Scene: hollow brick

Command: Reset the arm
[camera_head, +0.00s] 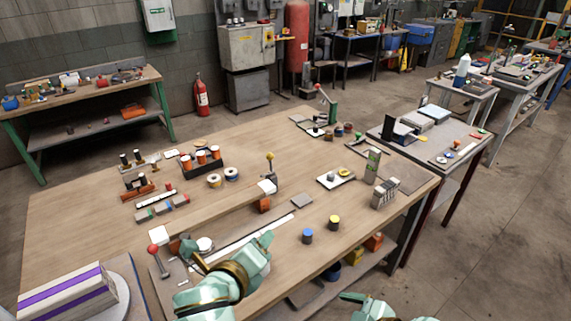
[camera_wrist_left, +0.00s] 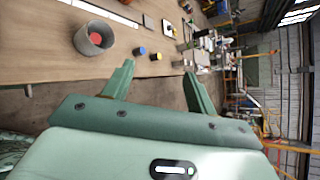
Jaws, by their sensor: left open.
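My left gripper (camera_wrist_left: 158,78) is open and empty in the left wrist view. Its two green fingers stand apart in front of the table's edge and the floor. In the head view my left arm (camera_head: 225,279), pale green with a brown band, reaches over the front edge of the wooden table (camera_head: 100,222). I cannot make out its fingers there. Another pale green part of mine (camera_head: 368,308) shows at the bottom edge, mostly cut off.
A grey round cup (camera_wrist_left: 95,38) with red inside stands close to the left gripper. Blue (camera_head: 307,236) and yellow (camera_head: 334,222) cylinders stand near the front edge. A purple-striped block (camera_head: 66,296) lies at lower left. The front-left tabletop is partly clear.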

